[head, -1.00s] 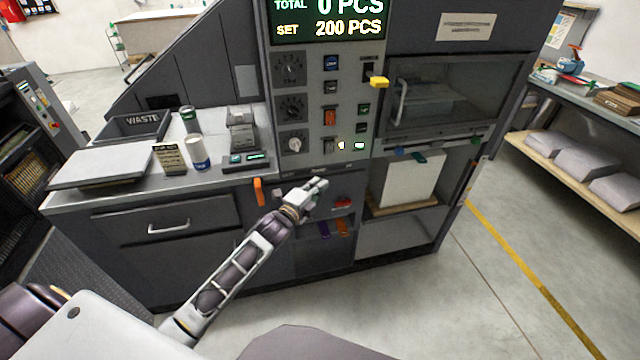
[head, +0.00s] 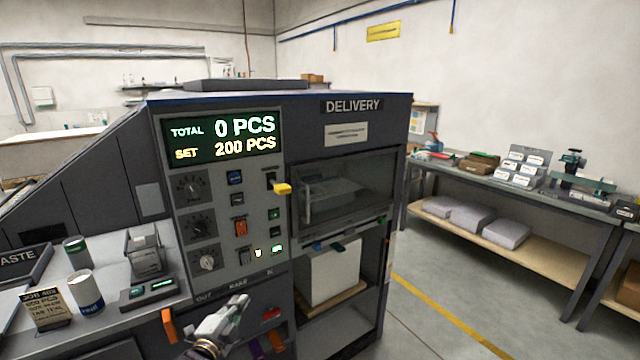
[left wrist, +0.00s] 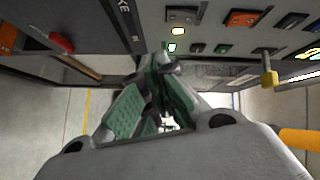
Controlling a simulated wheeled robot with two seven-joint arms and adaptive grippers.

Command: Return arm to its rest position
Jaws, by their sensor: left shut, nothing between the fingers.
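My left gripper (head: 236,308) is in the lower middle of the head view, in front of the dark press cabinet, below its control panel (head: 232,205). It is shut and empty. Its closed green-padded fingers also show in the left wrist view (left wrist: 162,75), with the panel's buttons beyond them. Only the gripper and a bit of the wrist show in the head view; the rest of the arm is below the frame. My right gripper is not in view.
A yellow-tipped lever (head: 282,189) sticks out of the panel. An orange handle (head: 169,325) and a red knob (head: 271,313) are close to the gripper. A white paper stack (head: 334,274) sits in the delivery bay. Floor is open at right, before a workbench (head: 520,185).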

